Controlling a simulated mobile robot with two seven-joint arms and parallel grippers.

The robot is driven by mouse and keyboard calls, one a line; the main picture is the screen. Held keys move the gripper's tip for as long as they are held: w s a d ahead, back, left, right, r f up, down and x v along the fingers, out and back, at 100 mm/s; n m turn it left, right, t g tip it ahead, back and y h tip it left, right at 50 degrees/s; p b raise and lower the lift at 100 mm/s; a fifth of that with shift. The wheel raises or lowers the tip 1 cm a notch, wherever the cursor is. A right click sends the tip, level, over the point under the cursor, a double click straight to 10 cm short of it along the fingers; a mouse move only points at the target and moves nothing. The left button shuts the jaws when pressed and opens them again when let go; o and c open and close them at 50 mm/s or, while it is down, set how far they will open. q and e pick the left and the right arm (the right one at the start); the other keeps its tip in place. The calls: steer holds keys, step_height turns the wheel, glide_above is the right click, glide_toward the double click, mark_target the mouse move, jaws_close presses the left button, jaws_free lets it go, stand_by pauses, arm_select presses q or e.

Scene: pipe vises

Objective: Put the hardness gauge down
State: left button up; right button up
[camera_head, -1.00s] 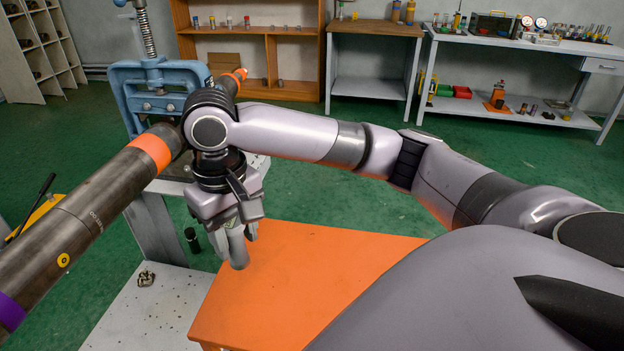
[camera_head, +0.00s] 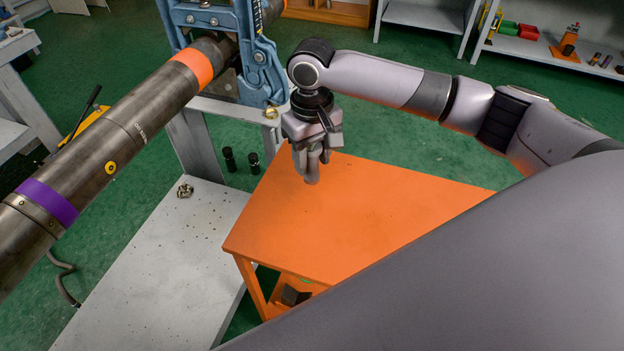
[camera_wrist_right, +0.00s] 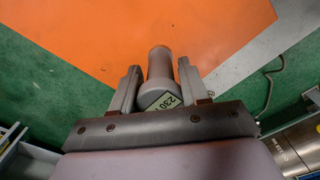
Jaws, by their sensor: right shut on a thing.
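My right gripper (camera_head: 312,158) points down over the far left part of the orange table (camera_head: 350,225). It is shut on the hardness gauge (camera_head: 313,176), a grey-brown cylinder whose lower end shows below the fingers. In the right wrist view the gauge (camera_wrist_right: 160,65) sits between the two fingers (camera_wrist_right: 160,85), with a pale label reading "230" on its near end. The orange table top lies beyond it. I cannot tell whether the gauge touches the table. My left gripper is not in view.
A long steel pipe (camera_head: 110,150) with orange and purple bands runs through a blue vise (camera_head: 215,20) at left. A grey bench (camera_head: 160,260) with a small metal piece (camera_head: 185,190) stands left of the table. The table top is otherwise clear.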

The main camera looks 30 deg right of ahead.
mark_target(312, 181)
steer(key=shift+f, duration=3.5)
steer(key=o, duration=1.2)
steer(key=shift+f, duration=0.15)
steer(key=shift+c, duration=0.2)
step_height(312, 181, up, 12)
steer(key=shift+r, duration=0.2)
